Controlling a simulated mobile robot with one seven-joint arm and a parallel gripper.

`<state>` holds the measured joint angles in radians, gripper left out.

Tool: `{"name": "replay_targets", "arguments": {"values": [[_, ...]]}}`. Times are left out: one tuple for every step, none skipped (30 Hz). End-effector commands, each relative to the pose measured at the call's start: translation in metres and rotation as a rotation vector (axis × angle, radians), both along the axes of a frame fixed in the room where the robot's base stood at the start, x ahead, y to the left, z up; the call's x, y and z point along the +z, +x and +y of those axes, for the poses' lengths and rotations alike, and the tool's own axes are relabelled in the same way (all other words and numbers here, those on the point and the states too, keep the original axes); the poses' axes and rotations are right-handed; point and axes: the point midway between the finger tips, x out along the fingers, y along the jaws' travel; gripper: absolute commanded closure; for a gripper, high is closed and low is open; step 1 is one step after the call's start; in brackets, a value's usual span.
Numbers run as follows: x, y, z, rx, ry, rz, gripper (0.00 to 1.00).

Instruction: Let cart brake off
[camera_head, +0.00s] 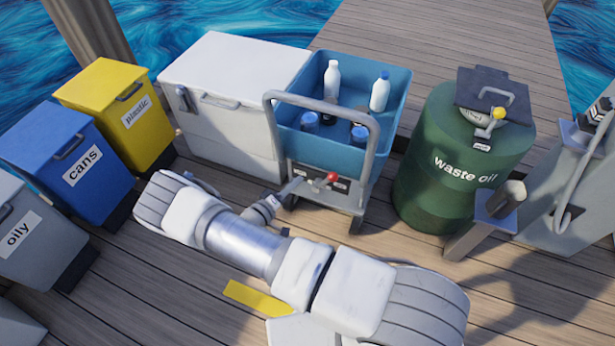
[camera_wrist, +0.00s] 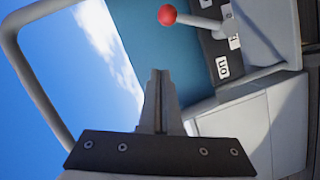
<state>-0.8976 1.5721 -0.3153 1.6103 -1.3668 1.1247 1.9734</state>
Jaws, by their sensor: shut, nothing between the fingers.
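The cart is a blue open bin (camera_head: 399,90) on a grey frame with a tubular handle (camera_head: 372,150). Its brake lever has a red ball knob (camera_head: 332,178), low on the cart's front. In the wrist view the red knob (camera_wrist: 167,15) is at the top, and its grey stem runs right to a dark panel. One white label (camera_wrist: 222,67) there reads "on"; another label beside the stem is partly hidden. My gripper (camera_head: 297,184) is just left of the knob in the head view. In the wrist view my gripper (camera_wrist: 160,73) is shut and empty, apart from the knob.
Bottles stand in the bin. A white chest (camera_head: 235,70) is left of the cart, and a green waste oil drum (camera_head: 440,190) is right. Blue (camera_head: 70,165) and yellow (camera_head: 118,110) bins are farther left. A yellow strip (camera_head: 258,298) lies by my arm.

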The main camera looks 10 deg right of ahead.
Motion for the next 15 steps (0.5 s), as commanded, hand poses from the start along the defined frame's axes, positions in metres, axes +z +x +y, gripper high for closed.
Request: {"name": "replay_targets", "arguments": {"values": [[0.004,-0.007,0.009,0.002,-0.001,0.001,1.00],[0.005,-0.011,0.014,0.003,-0.001,0.000,1.00],[0.006,-0.016,0.019,0.002,-0.001,0.000,1.00],[0.006,-0.020,0.023,0.002,0.000,0.001,1.00],[0.007,-0.023,0.026,0.002,0.000,0.001,1.00],[0.008,-0.026,0.030,0.001,0.000,0.000,1.00],[0.008,-0.028,0.033,0.001,0.000,0.000,1.00],[0.009,-0.030,0.035,0.000,-0.001,-0.001,1.00],[0.009,-0.032,0.037,0.000,-0.001,-0.001,1.00],[0.009,-0.034,0.038,0.000,-0.001,-0.001,1.00],[0.009,-0.035,0.039,-0.001,-0.001,-0.001,1.00],[0.009,-0.036,0.040,-0.001,-0.001,-0.001,1.00],[0.009,-0.036,0.041,-0.002,-0.001,-0.001,1.00],[0.009,-0.037,0.041,-0.002,-0.001,-0.001,1.00],[0.009,-0.037,0.041,-0.002,-0.001,-0.001,1.00]]}}
